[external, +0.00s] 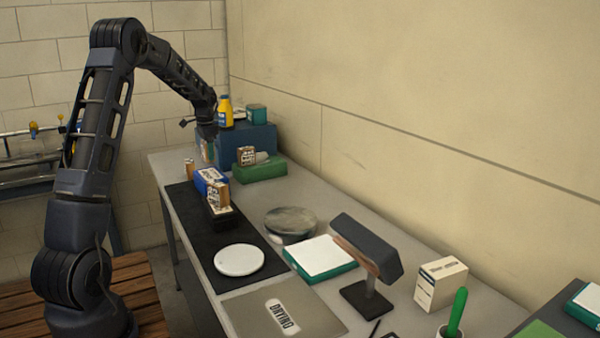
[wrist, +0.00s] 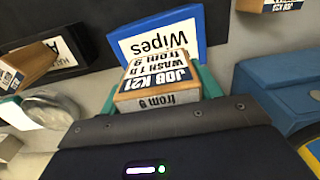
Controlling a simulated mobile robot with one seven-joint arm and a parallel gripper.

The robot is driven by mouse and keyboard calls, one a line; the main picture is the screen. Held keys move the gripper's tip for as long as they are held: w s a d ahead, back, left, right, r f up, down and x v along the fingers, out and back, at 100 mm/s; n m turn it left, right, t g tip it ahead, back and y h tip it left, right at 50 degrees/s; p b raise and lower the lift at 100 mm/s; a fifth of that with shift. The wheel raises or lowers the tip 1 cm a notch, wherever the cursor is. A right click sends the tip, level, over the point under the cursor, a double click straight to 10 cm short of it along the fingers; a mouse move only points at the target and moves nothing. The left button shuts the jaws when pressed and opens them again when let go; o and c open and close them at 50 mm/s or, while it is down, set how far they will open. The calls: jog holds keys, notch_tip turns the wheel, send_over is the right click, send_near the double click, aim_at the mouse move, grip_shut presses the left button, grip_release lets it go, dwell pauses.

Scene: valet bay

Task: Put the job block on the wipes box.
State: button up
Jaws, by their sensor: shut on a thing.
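The job block (wrist: 160,88) is wooden with a "JOB K21" label. It is between the teal fingers of my gripper (wrist: 158,92), which is shut on it. In the external view my gripper (external: 207,137) is at the far end of the bench, with the block (external: 207,151) below it. The wipes box (wrist: 165,48) is blue with a white "Wipes" label and lies beyond the block in the wrist view. In the external view the wipes box (external: 208,180) sits on the dark mat, below and in front of my gripper. The block hides part of its label in the wrist view.
A similar block (external: 218,197) stands at a black tray (external: 225,220) close to the wipes box. Another (external: 246,155) is by a green box (external: 265,170). A blue crate (external: 258,140) with a yellow bottle (external: 225,112) stands behind. A white disc (external: 239,260) lies on the mat.

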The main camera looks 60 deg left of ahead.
jog(key=shift+f, duration=2.95)
jog(key=shift+f, duration=0.15)
jog(key=o, duration=1)
notch_tip(320, 180, up, 12)
jog(key=shift+r, duration=0.15)
